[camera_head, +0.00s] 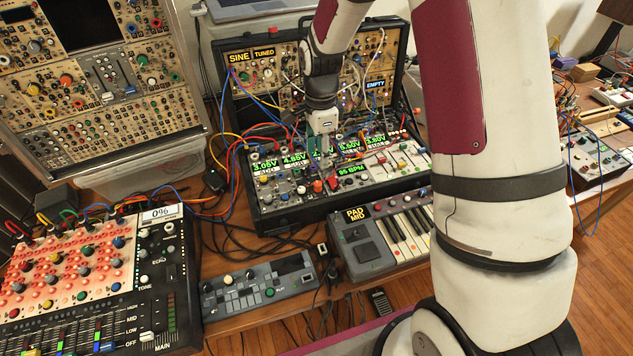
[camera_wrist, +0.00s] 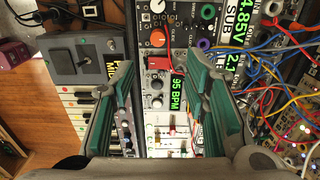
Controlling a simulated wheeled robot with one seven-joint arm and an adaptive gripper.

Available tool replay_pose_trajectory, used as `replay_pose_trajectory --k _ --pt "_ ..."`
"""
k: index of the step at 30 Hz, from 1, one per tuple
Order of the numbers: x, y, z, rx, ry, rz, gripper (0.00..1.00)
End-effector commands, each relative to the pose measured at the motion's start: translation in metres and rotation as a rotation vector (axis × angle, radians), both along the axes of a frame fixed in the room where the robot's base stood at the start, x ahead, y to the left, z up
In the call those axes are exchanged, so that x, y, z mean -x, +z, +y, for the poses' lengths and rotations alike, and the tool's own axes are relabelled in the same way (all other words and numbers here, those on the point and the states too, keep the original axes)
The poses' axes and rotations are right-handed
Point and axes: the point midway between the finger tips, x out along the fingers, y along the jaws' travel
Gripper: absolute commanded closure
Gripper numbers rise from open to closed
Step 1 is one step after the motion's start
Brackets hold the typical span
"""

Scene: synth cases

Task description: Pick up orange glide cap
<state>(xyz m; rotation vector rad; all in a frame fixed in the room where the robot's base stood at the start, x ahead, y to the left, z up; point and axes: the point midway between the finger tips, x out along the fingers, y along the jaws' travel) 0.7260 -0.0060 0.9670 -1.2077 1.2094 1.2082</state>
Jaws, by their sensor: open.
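The orange glide cap (camera_wrist: 158,38) is a round orange-red knob on a light panel in the wrist view, near the top centre. It also shows small in the head view (camera_head: 318,186), on the front row of the synth case. My gripper (camera_wrist: 158,88) is open and empty, with green-padded fingers to either side. In the wrist view the cap lies beyond the fingertips, roughly between their lines. In the head view my gripper (camera_head: 319,150) points down over the case, above and behind the cap. I cannot tell the exact height.
A red block (camera_wrist: 158,63) and a green "95 BPM" display (camera_wrist: 178,92) sit close by the cap. Patch cables (camera_head: 290,135) crowd the case around my gripper. A small keyboard (camera_head: 400,235) and a grey controller (camera_head: 258,287) stand in front.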

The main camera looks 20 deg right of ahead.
Motion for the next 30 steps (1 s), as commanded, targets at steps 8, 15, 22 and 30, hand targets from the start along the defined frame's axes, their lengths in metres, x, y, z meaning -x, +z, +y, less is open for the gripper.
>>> replay_pose_trajectory --k 8,15,22,30 --pt "0.001 -0.045 0.0 0.001 0.0 0.002 0.58" --pt "0.002 -0.06 0.002 0.0 0.002 0.002 0.58" --pt "0.004 -0.09 0.006 0.0 0.002 0.003 0.58" --pt "0.002 -0.104 0.006 0.001 0.002 -0.001 0.58"
